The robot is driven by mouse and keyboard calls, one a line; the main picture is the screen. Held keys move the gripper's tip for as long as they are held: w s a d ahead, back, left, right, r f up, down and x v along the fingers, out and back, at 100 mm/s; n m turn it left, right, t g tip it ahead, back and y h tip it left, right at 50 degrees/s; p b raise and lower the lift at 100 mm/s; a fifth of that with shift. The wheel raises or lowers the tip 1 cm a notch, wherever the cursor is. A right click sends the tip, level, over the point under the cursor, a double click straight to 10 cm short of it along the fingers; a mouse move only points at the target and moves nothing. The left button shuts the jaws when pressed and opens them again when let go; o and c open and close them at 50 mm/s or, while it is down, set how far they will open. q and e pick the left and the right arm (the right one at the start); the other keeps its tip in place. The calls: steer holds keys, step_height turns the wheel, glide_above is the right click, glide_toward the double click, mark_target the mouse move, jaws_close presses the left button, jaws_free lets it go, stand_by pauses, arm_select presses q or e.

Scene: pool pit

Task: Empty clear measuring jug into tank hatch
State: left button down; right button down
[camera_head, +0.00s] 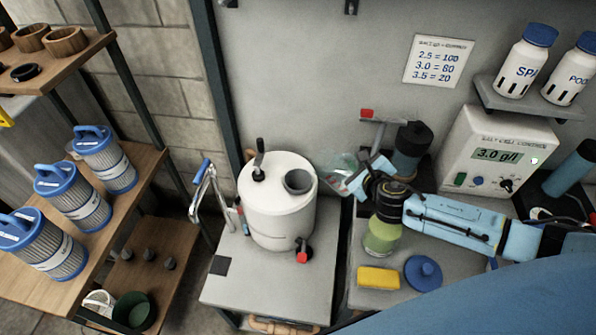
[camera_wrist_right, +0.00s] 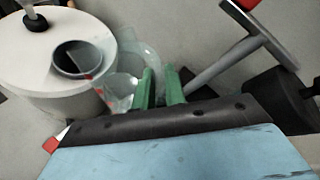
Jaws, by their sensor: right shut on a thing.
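The clear measuring jug (camera_head: 341,171) is see-through and faint in the head view, just right of the white tank (camera_head: 277,214). My right gripper (camera_head: 352,184) comes in from the right and is shut on the jug. In the right wrist view, the jug (camera_wrist_right: 122,82) shows beside the green fingers (camera_wrist_right: 160,88), with red marks on its side. The open round tank hatch (camera_head: 299,181) is a grey-rimmed hole in the tank's top. It also shows in the right wrist view (camera_wrist_right: 76,59), left of the jug. The jug's contents and exact tilt are unclear. My left gripper is not in view.
A black-handled fitting (camera_head: 259,165) stands on the tank top beside the hatch. A T-handled post (camera_head: 378,125) and a dark cylinder (camera_head: 410,147) stand behind my right gripper. A green-yellow bottle (camera_head: 382,236), yellow sponge (camera_head: 378,277) and blue lid (camera_head: 423,272) are below it.

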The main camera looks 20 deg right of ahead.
mark_target(335, 155)
steer(key=shift+w+a+r+n+g+h+p, duration=0.4)
steer(key=shift+a+n+g+p, duration=0.1)
steer(key=shift+p, duration=0.4)
steer(key=shift+w+a+f+n+g+h, duration=0.1)
steer(key=shift+w+a+n+g+h, duration=0.15)
steer(key=shift+a+n+g+h, duration=0.2)
steer(key=shift+w+a+n+g+h, duration=0.25)
steer(key=shift+w+a+n+h, duration=0.1)
steer(key=shift+w+a+n, duration=0.1)
steer(key=shift+a, duration=0.15)
steer(key=shift+w+a+r+n+g+h, duration=0.3)
steer(key=shift+w+a+r+n, duration=0.1)
steer(key=shift+w+a, duration=0.35)
steer(key=shift+w+a+r+p, duration=0.2)
steer(key=shift+a+r+p, duration=0.1)
steer(key=shift+a, duration=0.15)
steer(key=shift+w+a+r+n+g+h, duration=0.4)
steer(key=shift+w+a+n+h, duration=0.1)
steer(key=shift+a, duration=0.15)
steer(key=shift+w+a+r+n+g+h, duration=0.3)
steer(key=shift+w+a+n+g+h, duration=0.15)
steer(key=shift+a, duration=0.2)
stand_by(0.7)
